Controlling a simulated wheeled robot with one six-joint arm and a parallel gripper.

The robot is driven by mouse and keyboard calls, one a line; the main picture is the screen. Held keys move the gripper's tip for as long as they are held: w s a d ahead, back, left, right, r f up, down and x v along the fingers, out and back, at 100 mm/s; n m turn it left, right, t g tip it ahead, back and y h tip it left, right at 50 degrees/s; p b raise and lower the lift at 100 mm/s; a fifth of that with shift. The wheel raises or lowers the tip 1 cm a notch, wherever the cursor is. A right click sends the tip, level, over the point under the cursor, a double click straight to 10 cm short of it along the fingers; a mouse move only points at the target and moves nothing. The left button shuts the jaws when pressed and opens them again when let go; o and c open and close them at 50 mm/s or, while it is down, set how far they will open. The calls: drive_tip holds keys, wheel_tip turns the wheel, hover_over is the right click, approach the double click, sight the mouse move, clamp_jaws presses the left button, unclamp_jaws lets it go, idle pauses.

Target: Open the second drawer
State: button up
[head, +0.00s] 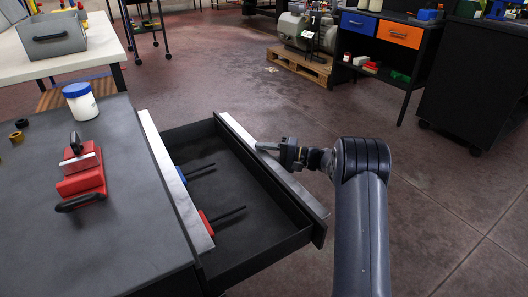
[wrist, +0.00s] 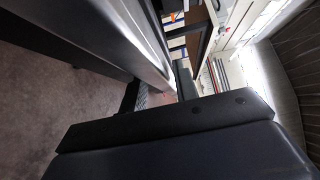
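A black drawer (head: 245,205) stands pulled out from the dark workbench (head: 60,225) in the head view. A grey metal strip (head: 290,182) runs along its front. I cannot tell which drawer in the stack it is. My gripper (head: 268,147) is at the far part of this front, with a finger over or against the strip. In the wrist view, my gripper (wrist: 132,97) shows dark beside a long grey bar (wrist: 105,35). Whether the fingers are closed on the strip is hidden.
Inside the drawer lie a blue-handled tool (head: 181,176) and a red-handled tool (head: 206,222). A red vise-like tool (head: 82,175) and a white jar (head: 80,101) are on the workbench. The floor right of the drawer is clear; a black cabinet (head: 390,45) stands farther back.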

drive_tip(key=shift+o, duration=0.8)
drive_tip(key=shift+s+d, duration=0.1)
drive_tip(key=shift+d, duration=0.15)
drive_tip(key=p+v, duration=0.3)
drive_tip(key=v, duration=0.7)
drive_tip(key=shift+s+d, duration=0.1)
drive_tip(key=b+x, duration=0.3)
drive_tip(key=x, duration=0.7)
drive_tip(key=shift+a, duration=0.55)
